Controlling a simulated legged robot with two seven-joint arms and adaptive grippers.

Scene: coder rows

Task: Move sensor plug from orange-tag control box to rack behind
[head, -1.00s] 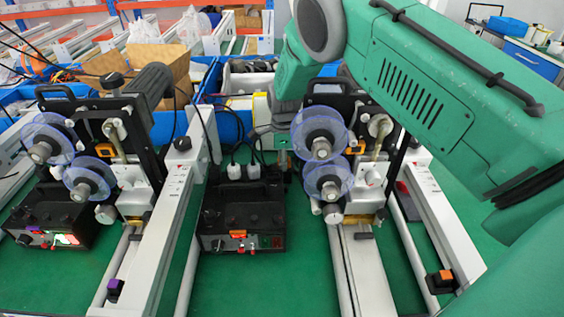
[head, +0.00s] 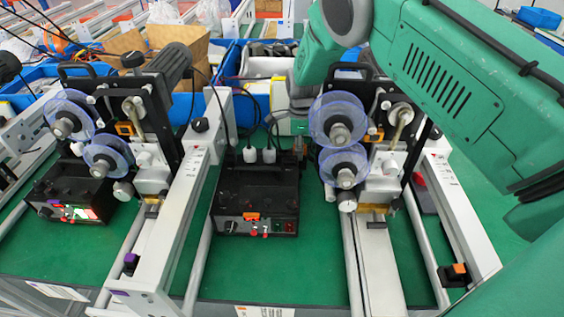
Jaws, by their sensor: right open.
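The black control box (head: 257,186) with an orange tag (head: 252,216) stands on the green table in the middle. Two white plugs with dark cables, a left one (head: 249,155) and a right one (head: 269,155), sit upright at its back top edge. I cannot tell which is the sensor plug. My right gripper (head: 298,147) is open at the box's back right corner, just right of the plugs. No rack behind can be made out clearly. My left gripper is out of view.
A coder machine with clear purple-edged reels (head: 338,122) stands right of the box, close to my right arm. Another machine (head: 150,125) and control box (head: 75,190) stand left. White rails (head: 185,205) flank the middle box. Blue bins (head: 232,75) lie behind. Green table in front is clear.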

